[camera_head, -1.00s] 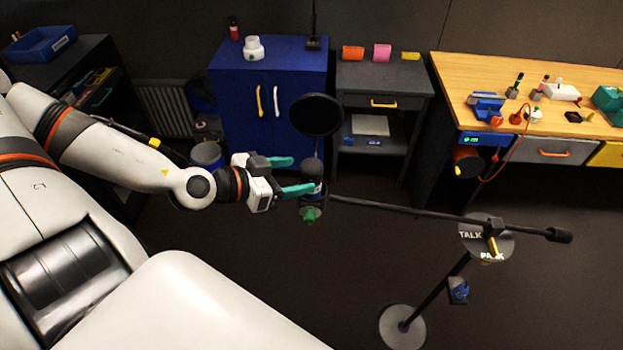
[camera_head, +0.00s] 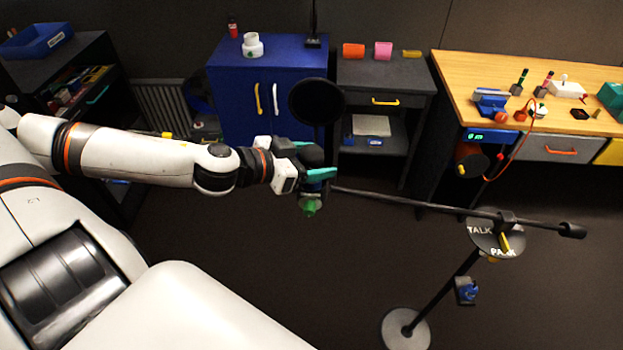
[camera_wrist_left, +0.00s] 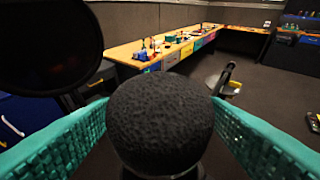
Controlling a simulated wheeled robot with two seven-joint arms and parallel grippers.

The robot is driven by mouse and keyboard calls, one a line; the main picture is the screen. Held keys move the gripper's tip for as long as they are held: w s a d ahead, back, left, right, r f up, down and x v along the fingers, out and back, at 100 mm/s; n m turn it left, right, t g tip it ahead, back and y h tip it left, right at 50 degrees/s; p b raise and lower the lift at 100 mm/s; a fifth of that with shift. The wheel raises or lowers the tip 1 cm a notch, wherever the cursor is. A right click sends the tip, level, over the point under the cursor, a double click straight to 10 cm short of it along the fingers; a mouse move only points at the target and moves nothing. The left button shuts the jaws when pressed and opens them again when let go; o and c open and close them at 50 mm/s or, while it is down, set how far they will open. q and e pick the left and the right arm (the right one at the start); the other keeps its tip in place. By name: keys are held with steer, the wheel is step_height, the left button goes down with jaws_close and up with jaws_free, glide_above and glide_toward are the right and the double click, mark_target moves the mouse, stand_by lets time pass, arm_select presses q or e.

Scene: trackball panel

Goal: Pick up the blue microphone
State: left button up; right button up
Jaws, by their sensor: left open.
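The microphone, with a dark foam head (camera_head: 311,156) and a blue band lower on its body, stands at the left end of a black boom arm (camera_head: 420,205). My left gripper (camera_head: 308,160) is open with its teal fingers on either side of the microphone. In the left wrist view the foam head (camera_wrist_left: 158,122) fills the middle between the spread teal fingers of the left gripper (camera_wrist_left: 158,135), which look apart from it. The microphone's lower body is mostly hidden there. My right gripper is not in view.
A round black pop filter (camera_head: 316,101) stands just behind the microphone and shows at upper left in the wrist view (camera_wrist_left: 45,45). The boom stand has a TALK/PARK disc (camera_head: 497,240) and round base (camera_head: 406,329). A blue cabinet (camera_head: 235,100) and wooden bench (camera_head: 460,75) stand behind.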

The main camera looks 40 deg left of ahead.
arm_select(q)
steer(key=shift+c, duration=0.6)
steer(key=c, duration=1.1)
steer(key=shift+r, duration=0.1)
